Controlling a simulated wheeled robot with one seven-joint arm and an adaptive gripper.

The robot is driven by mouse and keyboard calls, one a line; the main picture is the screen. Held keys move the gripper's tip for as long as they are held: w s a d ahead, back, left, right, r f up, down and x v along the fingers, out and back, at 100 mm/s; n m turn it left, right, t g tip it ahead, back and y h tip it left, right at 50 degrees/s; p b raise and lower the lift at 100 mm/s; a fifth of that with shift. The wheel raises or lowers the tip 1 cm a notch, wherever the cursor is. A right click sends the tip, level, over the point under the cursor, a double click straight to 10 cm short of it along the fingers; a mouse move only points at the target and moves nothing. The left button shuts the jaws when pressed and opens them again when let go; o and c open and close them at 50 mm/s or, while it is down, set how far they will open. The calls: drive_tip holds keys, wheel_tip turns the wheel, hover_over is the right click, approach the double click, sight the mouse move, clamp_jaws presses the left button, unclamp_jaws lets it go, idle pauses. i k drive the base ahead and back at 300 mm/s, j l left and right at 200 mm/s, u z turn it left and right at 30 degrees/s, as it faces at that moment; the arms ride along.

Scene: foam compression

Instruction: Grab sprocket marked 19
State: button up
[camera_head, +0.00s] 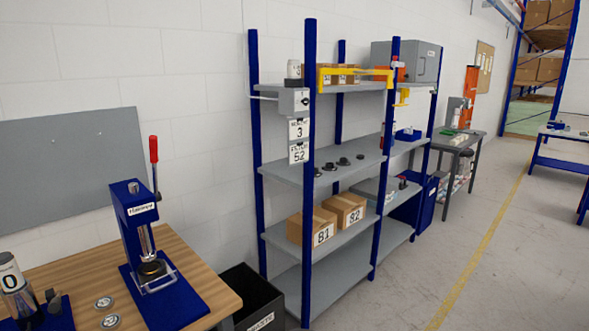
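Several small dark round parts, which may be sprockets, lie on the middle shelf of the blue-post rack; one dark part (343,161) is near the shelf's middle. No number can be read on any of them, so I cannot tell which is marked 19. Two round grey discs lie on the wooden bench at lower left, a far disc (104,302) and a near disc (110,321); their markings are too small to read. My gripper is not in view.
A blue press (134,219) with a red-tipped lever stands on the wooden bench (215,290). A black bin (262,290) stands between bench and rack (310,100). Boxes marked 81 (309,229) and 82 (345,208) sit on a lower shelf.

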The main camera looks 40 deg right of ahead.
sight(344, 161)
drive_tip(key=i+l+z, duration=0.15)
drive_tip(key=z, duration=0.35)
drive_tip(key=i+l+z, duration=0.2)
drive_tip(key=z, duration=0.3)
